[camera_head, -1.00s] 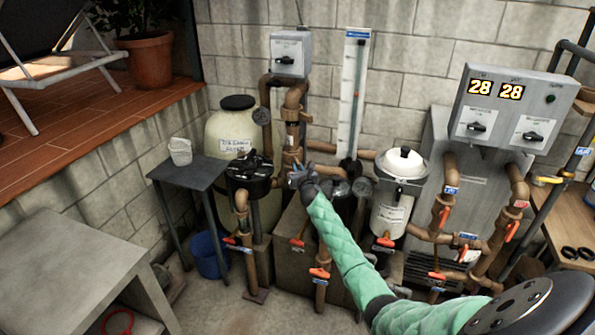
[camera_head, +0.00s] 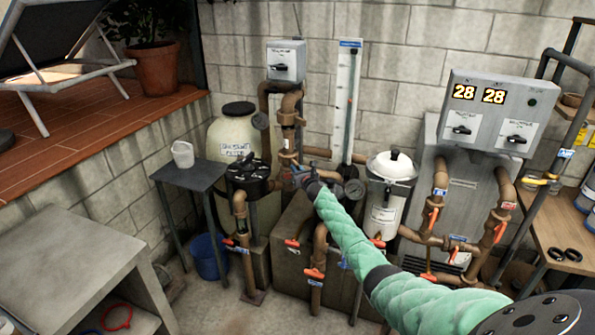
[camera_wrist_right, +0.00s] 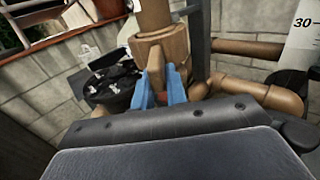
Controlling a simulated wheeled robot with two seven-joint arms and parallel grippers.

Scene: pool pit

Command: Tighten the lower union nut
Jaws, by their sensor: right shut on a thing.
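The lower union nut (camera_wrist_right: 160,47) is a brown collar on the vertical brown pipe, with a lug sticking out toward my right gripper. In the head view the nut (camera_head: 287,157) sits low on the pipe behind the filter pump, partly hidden by the gripper. My right gripper (camera_wrist_right: 160,88) has blue fingers, one on each side of the lug, shut on it. In the head view the right gripper (camera_head: 299,177) reaches the pipe at the end of my green-sleeved arm. My left gripper is not in view.
A white lidded canister (camera_head: 388,195) is to the right. Brown pipes with orange-handled valves crowd the floor area. A grey side table (camera_head: 190,176) is at left.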

